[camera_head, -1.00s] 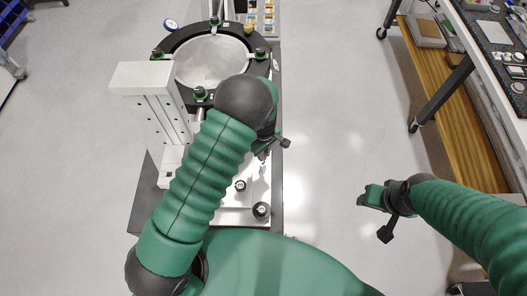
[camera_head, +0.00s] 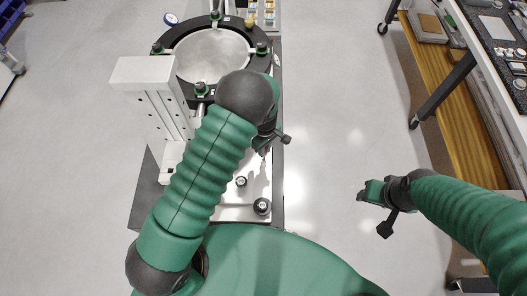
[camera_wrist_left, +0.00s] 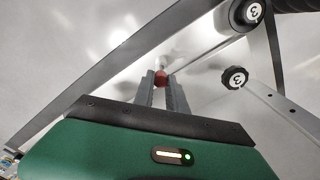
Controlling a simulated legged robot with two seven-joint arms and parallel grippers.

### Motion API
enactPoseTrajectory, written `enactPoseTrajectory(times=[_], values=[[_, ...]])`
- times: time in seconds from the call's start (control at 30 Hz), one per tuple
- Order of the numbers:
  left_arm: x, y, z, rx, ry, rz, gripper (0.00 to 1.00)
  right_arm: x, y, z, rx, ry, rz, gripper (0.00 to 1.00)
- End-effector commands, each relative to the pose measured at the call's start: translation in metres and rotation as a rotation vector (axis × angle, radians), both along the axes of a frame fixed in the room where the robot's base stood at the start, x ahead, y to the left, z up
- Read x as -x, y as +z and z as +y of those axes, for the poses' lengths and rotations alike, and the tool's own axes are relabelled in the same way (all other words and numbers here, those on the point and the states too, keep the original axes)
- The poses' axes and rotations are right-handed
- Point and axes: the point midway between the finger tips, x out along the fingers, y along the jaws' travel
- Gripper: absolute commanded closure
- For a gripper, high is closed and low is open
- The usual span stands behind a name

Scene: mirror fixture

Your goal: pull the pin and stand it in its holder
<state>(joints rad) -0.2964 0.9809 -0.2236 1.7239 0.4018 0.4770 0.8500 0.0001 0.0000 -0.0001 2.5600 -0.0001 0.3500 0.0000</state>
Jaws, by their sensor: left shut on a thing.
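My left gripper (camera_head: 264,151) reaches over the right side of the fixture's pale plate, largely covered by my own arm in the head view. In the left wrist view its two grey fingers (camera_wrist_left: 160,88) are shut on the pin (camera_wrist_left: 160,77), of which a small red part shows between the fingertips. The rest of the pin is hidden or too small to make out, and I cannot tell whether it is still seated. I cannot make out the holder for certain. My right gripper (camera_head: 374,192) hangs over the floor at the right, away from the fixture; its jaw state is unclear.
The round mirror (camera_head: 212,57) sits in a black ring with green-based clamps. A white upright block (camera_head: 152,95) stands left of it. Two black knobs (camera_head: 262,206) (camera_head: 241,181) are on the plate. A bench (camera_head: 491,60) stands at the right. Open floor lies between.

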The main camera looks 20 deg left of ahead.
Motion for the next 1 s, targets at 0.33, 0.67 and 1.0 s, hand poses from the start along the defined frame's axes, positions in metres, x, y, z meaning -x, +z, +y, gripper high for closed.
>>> enactPoseTrajectory(times=[0.33, 0.67, 1.0], values=[[0.000, -0.001, 0.000, 0.000, 0.000, 0.000, 1.00, 0.000, -0.001, 0.000, 0.000, 0.000, 0.000, 0.48], [0.000, -0.006, 0.000, 0.000, 0.000, 0.000, 1.00, 0.000, -0.004, 0.000, 0.000, 0.000, 0.000, 0.48], [0.000, 0.008, 0.000, 0.000, 0.000, 0.000, 1.00, 0.000, 0.008, 0.000, 0.000, 0.000, 0.000, 0.48]])
